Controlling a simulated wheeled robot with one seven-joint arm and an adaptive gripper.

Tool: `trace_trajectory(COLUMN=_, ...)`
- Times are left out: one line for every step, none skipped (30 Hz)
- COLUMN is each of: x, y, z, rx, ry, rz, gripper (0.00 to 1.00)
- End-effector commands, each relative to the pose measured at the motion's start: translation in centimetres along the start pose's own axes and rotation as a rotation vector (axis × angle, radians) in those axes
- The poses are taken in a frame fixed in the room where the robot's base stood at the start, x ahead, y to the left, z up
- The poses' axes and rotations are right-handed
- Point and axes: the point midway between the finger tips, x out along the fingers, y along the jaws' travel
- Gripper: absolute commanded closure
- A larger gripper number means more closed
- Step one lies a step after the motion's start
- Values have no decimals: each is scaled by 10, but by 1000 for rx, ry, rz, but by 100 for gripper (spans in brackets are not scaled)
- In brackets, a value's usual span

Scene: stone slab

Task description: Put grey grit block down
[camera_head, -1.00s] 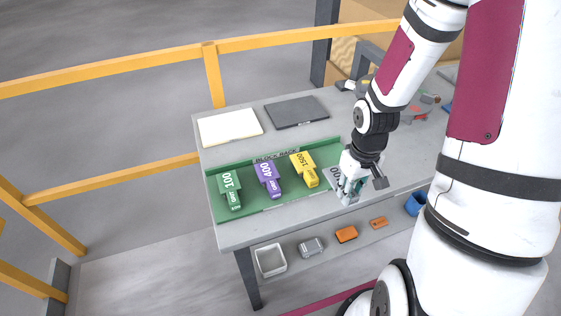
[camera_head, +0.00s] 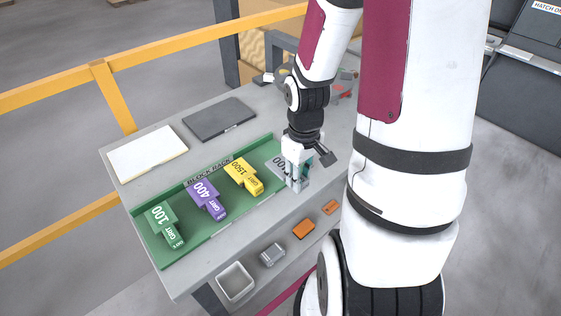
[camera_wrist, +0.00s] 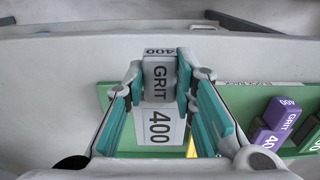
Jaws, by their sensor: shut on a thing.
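The grey grit block (camera_wrist: 158,126), marked GRIT and 400, is between the teal-padded fingers of my gripper (camera_wrist: 160,76) in the wrist view. In the head view, my gripper (camera_head: 296,178) points down at the right end of the green block rack (camera_head: 215,236), shut on the grey block (camera_head: 277,162), which is partly hidden by the fingers. The block overlaps the rack's green end in both views. I cannot tell whether its underside touches the rack.
Green 100 (camera_head: 164,225), purple 400 (camera_head: 206,198) and yellow 1500 (camera_head: 243,175) blocks stand in the rack to the left. A white slab (camera_head: 147,153) and a dark slab (camera_head: 219,119) lie behind. A white bin (camera_head: 235,283) sits on the lower shelf.

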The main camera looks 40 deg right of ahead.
Motion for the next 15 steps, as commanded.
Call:
trace_trajectory(x=1, y=4, z=-11, rx=-2, ry=2, rz=0, gripper=100)
trace_trajectory(x=2, y=6, z=-16, rx=-2, ry=1, rz=0, gripper=100)
trace_trajectory(x=3, y=8, z=-24, rx=-1, ry=1, rz=0, gripper=100)
trace_trajectory(x=3, y=11, z=-31, rx=-2, ry=2, rz=0, gripper=100)
trace_trajectory(x=4, y=13, z=-38, rx=-2, ry=1, rz=0, gripper=100)
trace_trajectory(x=5, y=16, z=-46, rx=-3, ry=1, rz=0, gripper=100)
trace_trajectory(x=5, y=18, z=-54, rx=-3, ry=2, rz=0, gripper=100)
trace_trajectory(x=6, y=20, z=-60, rx=-2, ry=1, rz=0, gripper=100)
trace_trajectory(x=7, y=23, z=-68, rx=-2, ry=1, rz=0, gripper=100)
trace_trajectory(x=7, y=25, z=-74, rx=-1, ry=2, rz=0, gripper=100)
trace_trajectory(x=8, y=27, z=-79, rx=-1, ry=2, rz=0, gripper=100)
trace_trajectory(x=8, y=29, z=-84, rx=-1, ry=1, rz=0, gripper=100)
trace_trajectory(x=8, y=31, z=-88, rx=-1, ry=1, rz=0, gripper=100)
trace_trajectory(x=9, y=32, z=-91, rx=-1, ry=1, rz=0, gripper=100)
trace_trajectory(x=9, y=33, z=-95, rx=-1, ry=1, rz=0, gripper=100)
